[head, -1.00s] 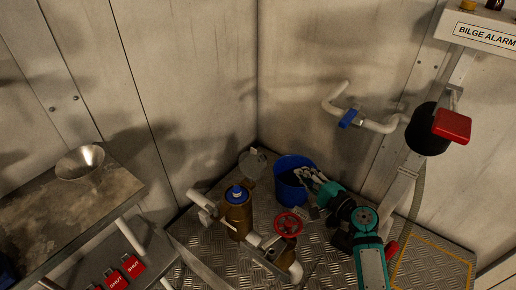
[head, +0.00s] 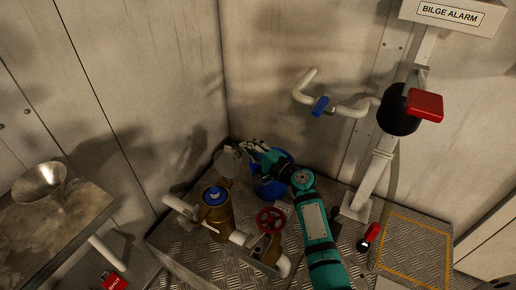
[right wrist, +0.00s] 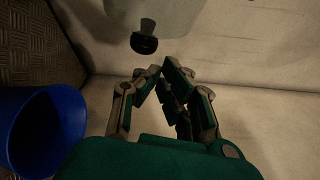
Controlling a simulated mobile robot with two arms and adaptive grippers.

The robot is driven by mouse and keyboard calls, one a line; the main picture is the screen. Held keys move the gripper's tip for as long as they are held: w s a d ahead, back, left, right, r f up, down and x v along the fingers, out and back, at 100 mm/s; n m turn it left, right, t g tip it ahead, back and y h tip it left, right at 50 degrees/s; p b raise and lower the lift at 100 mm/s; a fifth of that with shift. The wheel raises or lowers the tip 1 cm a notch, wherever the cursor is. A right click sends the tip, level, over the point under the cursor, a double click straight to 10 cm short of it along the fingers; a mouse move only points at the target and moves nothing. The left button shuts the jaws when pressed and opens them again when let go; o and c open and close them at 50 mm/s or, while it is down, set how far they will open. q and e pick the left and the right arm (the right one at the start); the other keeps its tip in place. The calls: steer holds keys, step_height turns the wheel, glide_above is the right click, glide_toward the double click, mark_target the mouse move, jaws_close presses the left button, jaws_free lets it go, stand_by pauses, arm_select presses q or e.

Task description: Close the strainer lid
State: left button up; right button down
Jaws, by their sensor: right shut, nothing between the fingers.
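The strainer is a brass cylinder (head: 217,222) with a blue top, standing on the tread-plate floor in the head view. A clear round lid (head: 227,163) stands tilted up behind it, apart from the blue top. In the right wrist view the pale see-through lid (right wrist: 150,12) is at the top, with a dark knob (right wrist: 144,43). My right gripper (head: 246,147) is beside the lid, at its right. In the wrist view its fingertips (right wrist: 163,68) are together and empty, just below the knob. I cannot tell whether they touch the lid. My left gripper is not in view.
A blue bucket (head: 268,187) stands under my right arm; it also shows in the wrist view (right wrist: 42,130). A red valve wheel (head: 271,219) and white pipes are right of the strainer. Walls close the corner behind. A bench with a metal funnel (head: 40,182) is at left.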

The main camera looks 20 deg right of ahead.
mark_target(233, 157)
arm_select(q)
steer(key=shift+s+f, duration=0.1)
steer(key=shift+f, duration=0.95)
arm_select(e)
steer(key=shift+s+a+r, duration=0.4)
steer(key=shift+s+a, duration=0.35)
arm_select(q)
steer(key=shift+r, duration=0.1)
